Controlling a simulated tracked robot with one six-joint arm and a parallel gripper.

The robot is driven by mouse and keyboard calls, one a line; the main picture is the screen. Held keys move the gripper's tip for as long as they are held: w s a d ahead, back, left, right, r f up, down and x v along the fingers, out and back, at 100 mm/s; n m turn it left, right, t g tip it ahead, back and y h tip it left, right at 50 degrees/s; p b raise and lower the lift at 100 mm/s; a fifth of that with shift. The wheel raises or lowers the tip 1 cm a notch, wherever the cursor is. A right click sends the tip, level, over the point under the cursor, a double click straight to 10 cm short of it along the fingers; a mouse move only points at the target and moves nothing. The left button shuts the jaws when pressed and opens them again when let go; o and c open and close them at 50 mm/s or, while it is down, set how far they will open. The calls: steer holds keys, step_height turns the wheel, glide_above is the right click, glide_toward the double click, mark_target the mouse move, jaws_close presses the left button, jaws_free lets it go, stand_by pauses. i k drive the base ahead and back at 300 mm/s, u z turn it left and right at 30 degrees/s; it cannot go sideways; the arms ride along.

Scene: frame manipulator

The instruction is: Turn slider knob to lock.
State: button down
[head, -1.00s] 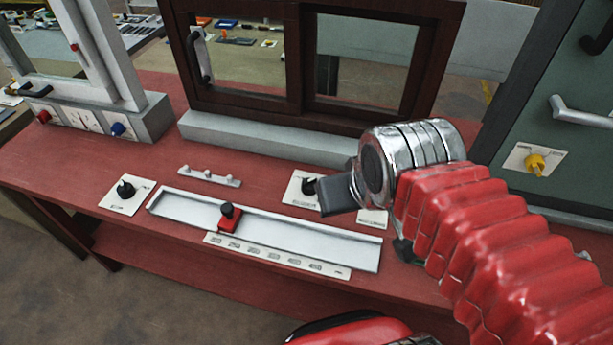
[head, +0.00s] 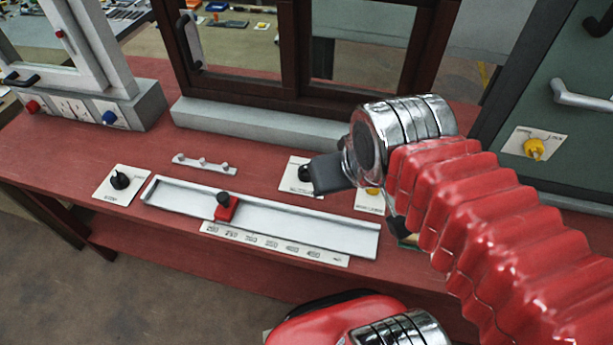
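The slider is a red block (head: 228,210) with a black knob (head: 223,198) on top. It sits in a long light-grey rail (head: 310,229) on the red bench, left of the rail's middle. A scale strip (head: 275,244) with printed numbers runs along the rail's front edge. My gripper (head: 322,176) shows as a dark finger on a chrome wrist, right of the slider and apart from it. In the picture its tip overlaps a black knob (head: 304,173) on a white plate behind the rail; I cannot tell whether they touch. The finger opening is hidden.
Another black knob (head: 120,180) stands on a plate left of the rail. A small grey bar with pegs (head: 204,164) lies behind the rail. A brown window frame (head: 296,60) rises behind. A green door panel (head: 555,100) with a yellow knob (head: 534,148) stands right.

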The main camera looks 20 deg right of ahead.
mark_target(304, 175)
steer(key=u, duration=0.05)
steer(key=k, duration=0.85)
steer(key=u, duration=0.65)
steer(key=i, duration=1)
steer(key=u, duration=0.05)
